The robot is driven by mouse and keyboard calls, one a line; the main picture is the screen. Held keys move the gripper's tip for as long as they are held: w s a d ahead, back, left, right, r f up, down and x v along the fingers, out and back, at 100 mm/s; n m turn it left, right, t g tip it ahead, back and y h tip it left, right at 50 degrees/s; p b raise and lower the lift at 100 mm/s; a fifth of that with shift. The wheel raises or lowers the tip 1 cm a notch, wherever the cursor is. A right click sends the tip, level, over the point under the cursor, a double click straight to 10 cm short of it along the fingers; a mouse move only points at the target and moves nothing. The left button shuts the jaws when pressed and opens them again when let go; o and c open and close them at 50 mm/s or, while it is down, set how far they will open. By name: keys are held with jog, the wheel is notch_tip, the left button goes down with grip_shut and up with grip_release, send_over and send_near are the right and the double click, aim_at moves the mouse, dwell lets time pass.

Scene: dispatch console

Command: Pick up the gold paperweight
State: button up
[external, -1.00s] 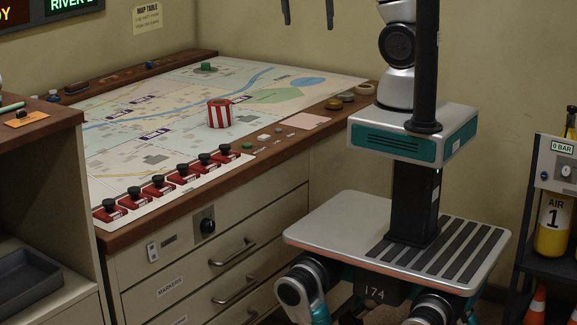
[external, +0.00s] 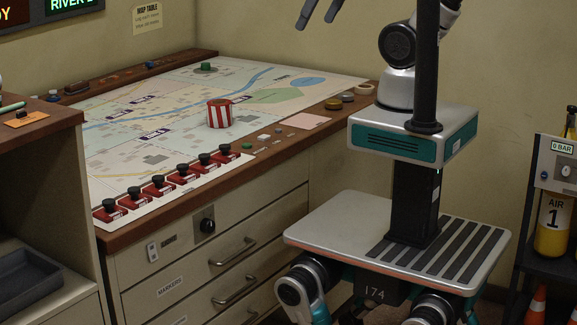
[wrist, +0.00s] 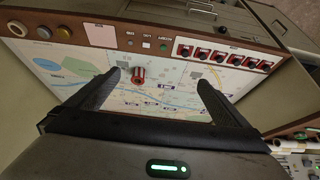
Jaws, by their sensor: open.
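The gold paperweight (external: 333,103) looks like a small round brownish-gold disc on the wooden right-hand rim of the map table. In the wrist view it seems to be the round piece (wrist: 64,32) at upper left, outside the span of my fingers. A similar greyer disc (external: 347,97) lies right beside it, and the two colours are hard to tell apart. My gripper (external: 318,18) is open and empty, high above the table's right side at the top of the external view. Its two fingers also show in the wrist view (wrist: 158,78).
A tan tape roll (external: 364,88) lies beyond the discs. A pink note (external: 305,121) lies on the near rim. A red-and-white striped cup (external: 219,113) stands on the map (external: 120,150). Several red switch boxes (external: 182,173) line the front edge.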

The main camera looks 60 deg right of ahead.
jog(key=c, duration=0.8)
